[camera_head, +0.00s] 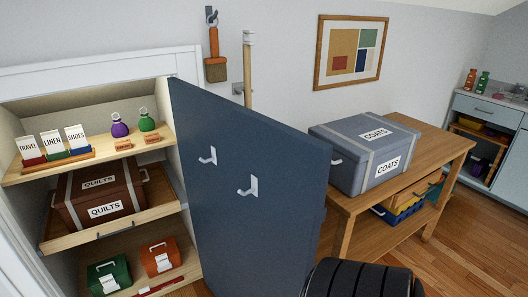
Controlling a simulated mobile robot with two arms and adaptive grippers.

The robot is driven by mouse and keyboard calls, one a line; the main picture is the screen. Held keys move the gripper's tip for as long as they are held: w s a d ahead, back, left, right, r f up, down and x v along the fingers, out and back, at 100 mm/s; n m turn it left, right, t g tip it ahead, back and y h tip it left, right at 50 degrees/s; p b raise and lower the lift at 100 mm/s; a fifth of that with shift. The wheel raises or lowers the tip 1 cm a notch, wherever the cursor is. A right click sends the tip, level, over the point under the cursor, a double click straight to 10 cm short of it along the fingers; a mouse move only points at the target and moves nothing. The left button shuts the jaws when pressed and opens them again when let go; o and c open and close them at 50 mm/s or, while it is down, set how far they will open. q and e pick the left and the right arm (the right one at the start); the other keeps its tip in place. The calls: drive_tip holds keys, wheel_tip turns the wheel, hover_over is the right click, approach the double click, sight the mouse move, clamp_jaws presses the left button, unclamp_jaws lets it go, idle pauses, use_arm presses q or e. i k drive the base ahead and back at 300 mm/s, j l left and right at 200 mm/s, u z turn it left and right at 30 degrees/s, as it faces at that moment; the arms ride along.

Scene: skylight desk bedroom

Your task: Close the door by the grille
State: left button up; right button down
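A dark blue door (240,155) stands wide open at the right side of a white-framed cupboard (105,60). Its near edge swings out toward me, and its visible face carries two pale hooks (250,187). No grille shows on this face; the other face is hidden. Neither my left nor my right gripper can be made out. A black ribbed rounded shape (360,280) rises at the bottom edge, right of the door; I cannot tell what it is.
Cupboard shelves hold a brown QUILTS case (131,193), small packets, purple and green pouches and two small cases. Right of the door, a wooden table (425,150) bears a grey COATS box (340,145). Wooden floor (450,255) is clear at the lower right.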

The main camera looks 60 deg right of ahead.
sight(256, 183)
drive_tip(key=k+l, duration=0.2)
drive_tip(key=l, duration=0.15)
drive_tip(key=k+l, duration=0.15)
drive_tip(key=l, duration=0.2)
drive_tip(key=k+l, duration=0.2)
drive_tip(key=l, duration=0.15)
drive_tip(key=k+l, duration=0.2)
drive_tip(key=l, duration=0.15)
drive_tip(key=i+l, duration=0.1)
drive_tip(key=l, duration=0.45)
drive_tip(key=i+l, duration=0.1)
drive_tip(key=l, duration=0.45)
drive_tip(key=i+l, duration=0.1)
drive_tip(key=l, duration=0.45)
